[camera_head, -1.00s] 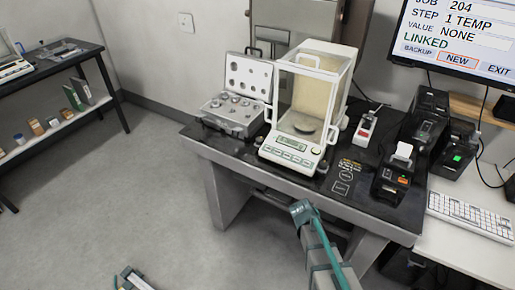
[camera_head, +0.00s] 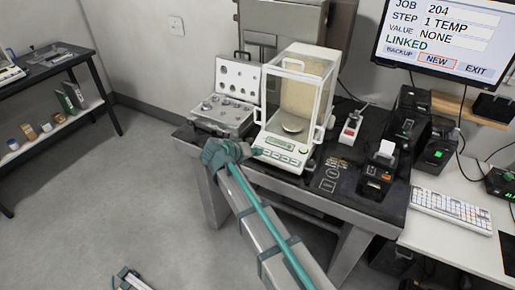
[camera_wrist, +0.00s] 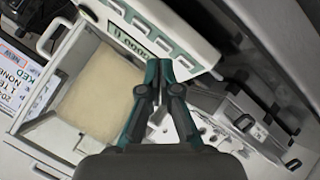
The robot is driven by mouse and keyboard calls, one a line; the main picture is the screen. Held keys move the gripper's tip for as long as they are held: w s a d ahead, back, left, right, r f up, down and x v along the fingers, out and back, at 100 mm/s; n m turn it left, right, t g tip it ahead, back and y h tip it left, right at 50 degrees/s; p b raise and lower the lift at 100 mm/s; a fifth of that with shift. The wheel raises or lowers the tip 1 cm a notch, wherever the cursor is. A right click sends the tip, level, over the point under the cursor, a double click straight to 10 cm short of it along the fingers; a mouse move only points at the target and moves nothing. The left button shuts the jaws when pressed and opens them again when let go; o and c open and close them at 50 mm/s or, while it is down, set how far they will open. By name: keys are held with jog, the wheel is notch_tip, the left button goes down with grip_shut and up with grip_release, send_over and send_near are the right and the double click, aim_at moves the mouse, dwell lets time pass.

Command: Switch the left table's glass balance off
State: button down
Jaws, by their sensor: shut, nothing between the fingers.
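A glass balance (camera_head: 277,152) with a white frame and a front panel of green-labelled keys stands on the dark-topped table (camera_head: 314,178). In the wrist view its front panel (camera_wrist: 185,28) runs across the top, and its lit display (camera_wrist: 128,42) shows zeros. My gripper (camera_head: 252,152) is at the panel's left front corner in the head view. In the wrist view my gripper (camera_wrist: 166,64) is shut and empty, its fingertips over the panel's key row. I cannot tell whether they touch it.
An open weight case (camera_head: 222,118) stands close left of the balance. A small red-and-white device (camera_head: 350,128) and black printers (camera_head: 377,176) stand to the right. A monitor (camera_head: 445,42) hangs behind. Part of another balance (camera_head: 9,74) shows on the far-left table.

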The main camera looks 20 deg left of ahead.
notch_tip(320, 180, up, 7)
jog(key=w+a+m+t, duration=0.1)
jog(key=w+a, duration=0.1)
jog(key=shift+a+m+t+h, duration=0.3)
jog(key=shift+a+t, duration=0.05)
jog(key=shift+t, duration=0.05)
jog(key=f, duration=0.2)
jog(key=w+f+b, duration=0.1)
jog(key=f, duration=0.1)
jog(key=w+f+b, duration=0.1)
jog(key=f, duration=0.2)
jog(key=shift+w+d+f, duration=0.1)
jog(key=shift+w+d, duration=0.15)
jog(key=shift+w+f+b, duration=0.25)
jog(key=shift+f+b, duration=0.2)
jog(key=shift+b, duration=0.15)
jog(key=shift+w+f+b, duration=0.25)
jog(key=shift+f+b, duration=0.5)
jog(key=shift+b, duration=0.3)
dwell(1.3)
jog(key=shift+d+r, duration=0.1)
dwell(0.3)
jog(key=shift+s+r, duration=0.25)
jog(key=shift+r, duration=0.4)
jog(key=shift+r, duration=0.1)
